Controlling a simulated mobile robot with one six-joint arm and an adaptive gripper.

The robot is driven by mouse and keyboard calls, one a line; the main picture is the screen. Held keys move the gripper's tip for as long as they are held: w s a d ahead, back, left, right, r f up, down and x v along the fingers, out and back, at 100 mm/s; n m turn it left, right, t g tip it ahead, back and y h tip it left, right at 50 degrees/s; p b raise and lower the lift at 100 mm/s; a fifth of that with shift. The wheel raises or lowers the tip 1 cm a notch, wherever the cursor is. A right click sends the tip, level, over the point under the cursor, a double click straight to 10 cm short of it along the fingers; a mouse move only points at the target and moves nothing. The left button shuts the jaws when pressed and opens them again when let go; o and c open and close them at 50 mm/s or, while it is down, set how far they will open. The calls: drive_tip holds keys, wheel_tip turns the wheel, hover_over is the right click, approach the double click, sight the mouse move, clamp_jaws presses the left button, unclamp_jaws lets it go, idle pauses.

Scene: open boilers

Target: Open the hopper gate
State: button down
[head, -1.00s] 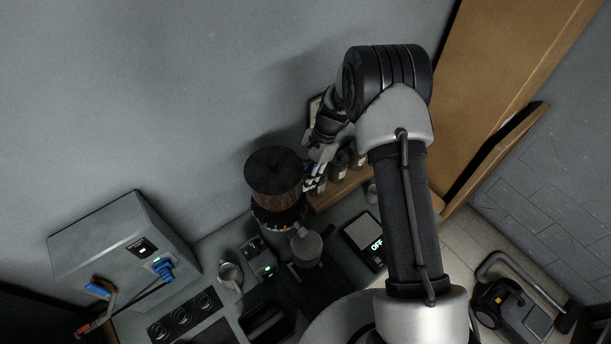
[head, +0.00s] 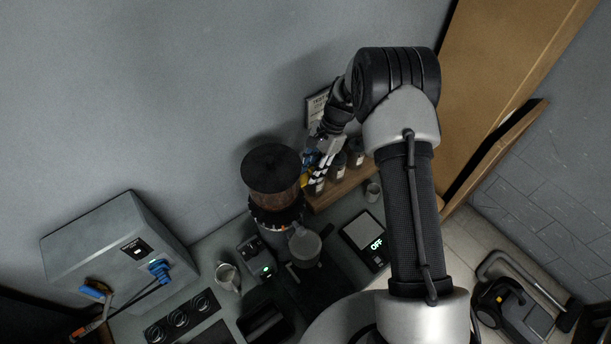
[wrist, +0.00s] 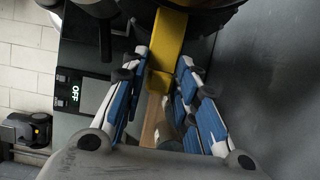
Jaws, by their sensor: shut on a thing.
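The coffee grinder stands on the counter with its round dark-lidded hopper (head: 271,169) on top, full of brown beans. The hopper gate is a yellow tab (wrist: 170,40) that runs from under the hopper down between my fingers in the wrist view. A bit of its yellow also shows in the head view (head: 305,183), to the right of the hopper. My gripper (wrist: 160,82) is shut on the yellow tab, with a blue-and-white finger on each side. In the head view my gripper (head: 312,180) is just right of the hopper's lower part. The gate's inner end is hidden.
A wooden shelf with jars (head: 340,190) is close behind and right of my gripper. A scale reading OFF (head: 362,232) lies on the counter to the right. A metal pitcher (head: 228,277) and a grey machine (head: 115,245) stand to the left.

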drive_tip(key=c, duration=1.4)
unclamp_jaws()
drive_tip(key=shift+r, duration=0.1)
drive_tip(key=v, duration=1.2)
